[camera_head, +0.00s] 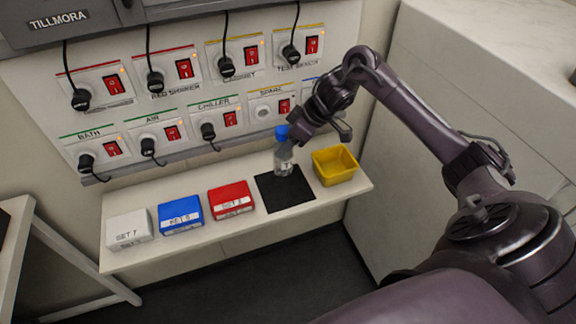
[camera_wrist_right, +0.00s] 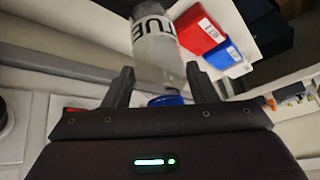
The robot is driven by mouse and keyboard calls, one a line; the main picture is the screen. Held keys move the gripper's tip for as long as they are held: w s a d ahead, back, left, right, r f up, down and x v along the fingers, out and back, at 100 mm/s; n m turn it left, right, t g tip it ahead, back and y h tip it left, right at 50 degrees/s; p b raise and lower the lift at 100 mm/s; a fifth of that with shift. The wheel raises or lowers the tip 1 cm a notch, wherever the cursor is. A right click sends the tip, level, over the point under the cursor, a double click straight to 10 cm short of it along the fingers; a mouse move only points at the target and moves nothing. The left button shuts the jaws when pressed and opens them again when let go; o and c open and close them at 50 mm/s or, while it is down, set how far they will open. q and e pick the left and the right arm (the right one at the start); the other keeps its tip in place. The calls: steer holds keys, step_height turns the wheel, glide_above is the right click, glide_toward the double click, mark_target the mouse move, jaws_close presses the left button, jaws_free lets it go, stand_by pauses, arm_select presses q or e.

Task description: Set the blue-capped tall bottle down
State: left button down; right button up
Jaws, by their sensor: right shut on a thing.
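The tall clear bottle (camera_head: 284,160) with a blue cap (camera_head: 282,132) is upright or nearly so at the back part of the black mat (camera_head: 285,193) on the shelf. I cannot tell whether its base touches the mat. My right gripper (camera_head: 290,136) is at the bottle's top, shut on it just below the cap. In the right wrist view the bottle (camera_wrist_right: 156,48) with a dark-lettered label sits between the two fingers (camera_wrist_right: 162,85), with the blue cap (camera_wrist_right: 166,100) close to the palm. My left gripper is not in view.
A yellow bin (camera_head: 335,166) stands right of the mat. A red box (camera_head: 230,199), a blue box (camera_head: 180,215) and a white box (camera_head: 129,230) stand to its left on the white shelf (camera_head: 240,229). A panel of switches and plugged cables (camera_head: 190,95) rises behind.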

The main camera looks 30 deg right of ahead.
mark_target(288, 154)
step_height(288, 154, down, 4)
steer(key=shift+f, duration=0.1)
step_height(288, 154, down, 4)
steer(key=shift+r+p, duration=0.15)
steer(key=shift+p, duration=0.25)
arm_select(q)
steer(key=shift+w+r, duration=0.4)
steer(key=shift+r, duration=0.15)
arm_select(e)
steer(key=o, duration=1.1)
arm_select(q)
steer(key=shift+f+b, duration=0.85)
arm_select(e)
steer(key=v, duration=1.2)
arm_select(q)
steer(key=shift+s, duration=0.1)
arm_select(e)
steer(key=shift+s, duration=0.1)
